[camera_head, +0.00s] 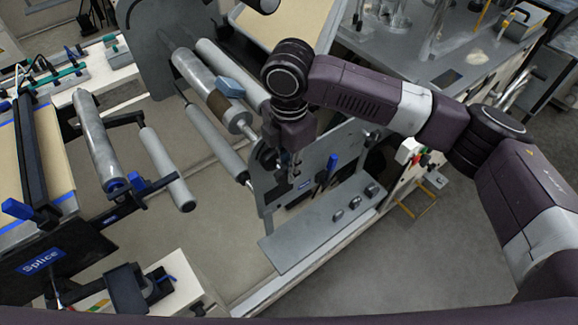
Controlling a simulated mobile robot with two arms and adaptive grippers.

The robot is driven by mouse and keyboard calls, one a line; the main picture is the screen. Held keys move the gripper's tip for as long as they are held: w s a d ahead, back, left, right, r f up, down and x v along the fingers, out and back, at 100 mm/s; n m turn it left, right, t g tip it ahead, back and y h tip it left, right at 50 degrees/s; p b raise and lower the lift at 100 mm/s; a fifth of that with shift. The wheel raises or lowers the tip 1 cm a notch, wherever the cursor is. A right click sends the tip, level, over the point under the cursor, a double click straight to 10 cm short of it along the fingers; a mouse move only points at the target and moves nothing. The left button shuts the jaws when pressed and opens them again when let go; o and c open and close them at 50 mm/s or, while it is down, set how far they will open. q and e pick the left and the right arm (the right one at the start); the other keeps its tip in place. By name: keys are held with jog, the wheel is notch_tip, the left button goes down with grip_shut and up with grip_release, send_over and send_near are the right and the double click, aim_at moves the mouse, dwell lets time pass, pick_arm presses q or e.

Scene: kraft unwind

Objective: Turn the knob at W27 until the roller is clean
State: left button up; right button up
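A silver roller (195,72) lies slanted in the upper middle of the head view, with a brown patch (226,87) around its lower part. My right gripper (287,172) points down at the grey side plate (264,200), close to the lower end of the roller's shaft. Its fingers are small and dark against the plate, so I cannot tell whether they are open or touch anything. No knob or W27 label can be made out; the gripper covers part of the plate. My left gripper is not in view.
Grey rollers (215,140) run beside the silver one. The Splice table (42,262) stands at left. Open floor (420,255) lies at right.

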jog(key=shift+r+g+y+p, duration=0.15)
jog(key=shift+g+y+p, duration=0.2)
jog(key=shift+p, duration=0.35)
grip_shut()
jog(key=shift+d+y+p, duration=0.1)
jog(key=shift+y+p, duration=0.15)
jog(key=shift+p, duration=0.1)
jog(key=shift+w+f+g+y, duration=0.1)
jog(key=shift+f+g+y, duration=0.1)
jog(key=shift+g+y, duration=0.3)
jog(key=o, duration=0.7)
grip_release()
jog(key=shift+o, duration=0.2)
